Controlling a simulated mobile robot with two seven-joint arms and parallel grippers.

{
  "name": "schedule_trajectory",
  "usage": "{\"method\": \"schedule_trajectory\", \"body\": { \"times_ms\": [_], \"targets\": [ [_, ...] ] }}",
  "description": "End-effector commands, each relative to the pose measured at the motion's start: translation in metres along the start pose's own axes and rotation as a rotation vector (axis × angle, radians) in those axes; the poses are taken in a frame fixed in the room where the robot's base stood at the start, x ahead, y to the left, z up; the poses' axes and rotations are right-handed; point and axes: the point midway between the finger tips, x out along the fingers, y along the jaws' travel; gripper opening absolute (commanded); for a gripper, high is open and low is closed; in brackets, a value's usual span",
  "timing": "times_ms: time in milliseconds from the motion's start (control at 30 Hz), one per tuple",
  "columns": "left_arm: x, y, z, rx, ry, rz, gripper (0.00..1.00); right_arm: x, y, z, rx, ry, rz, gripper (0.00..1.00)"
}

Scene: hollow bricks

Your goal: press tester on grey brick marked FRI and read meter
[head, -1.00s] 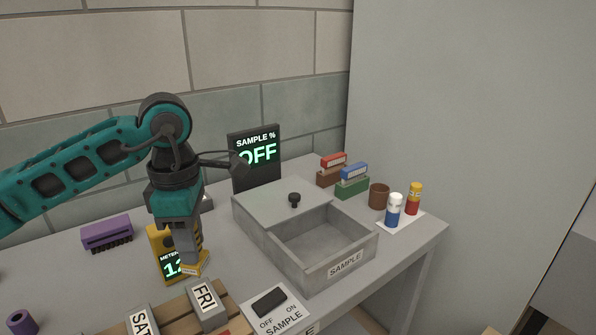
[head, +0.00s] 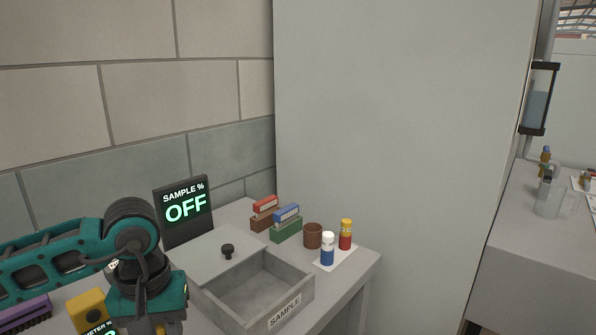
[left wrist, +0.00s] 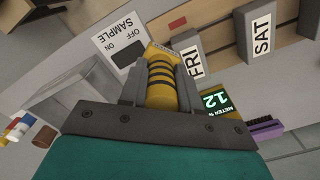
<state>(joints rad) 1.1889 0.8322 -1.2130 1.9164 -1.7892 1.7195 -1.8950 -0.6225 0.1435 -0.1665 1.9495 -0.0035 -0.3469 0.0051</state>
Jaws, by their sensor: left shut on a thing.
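My left gripper (left wrist: 162,88) is shut on the yellow tester (left wrist: 162,75) with black bands. The tester's tip is beside the grey brick marked FRI (left wrist: 190,58); I cannot tell whether they touch. The yellow meter (left wrist: 216,101) is close by, its lit screen reading 12. In the head view only the meter's upper part (head: 88,306) shows, at the lower left. My left arm's wrist covers part of it, and the fingertips, tester and FRI brick are out of that frame. My right gripper is in neither view.
A brick marked SAT (left wrist: 261,38) lies beside FRI on a wooden rack. The SAMPLE switch card (left wrist: 118,42) is near the tester. A grey SAMPLE box (head: 296,300) stands before a display (head: 184,210) reading OFF.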

Motion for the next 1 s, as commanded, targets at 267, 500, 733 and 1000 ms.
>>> {"method": "schedule_trajectory", "body": {
  "times_ms": [267,500,733,1000],
  "targets": [
    [0.0049,0.007,0.0035,0.217,0.0,0.001,0.07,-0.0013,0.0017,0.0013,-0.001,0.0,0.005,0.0],
    [0.0053,0.0072,0.0036,0.228,0.0,0.001,0.07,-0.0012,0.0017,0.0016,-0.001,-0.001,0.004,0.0],
    [0.0052,0.0071,0.0035,0.226,0.001,0.001,0.07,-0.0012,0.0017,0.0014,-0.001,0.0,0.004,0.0],
    [0.0051,0.007,0.0035,0.225,0.0,0.001,0.07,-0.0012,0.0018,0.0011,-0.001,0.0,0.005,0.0]
  ]
}}
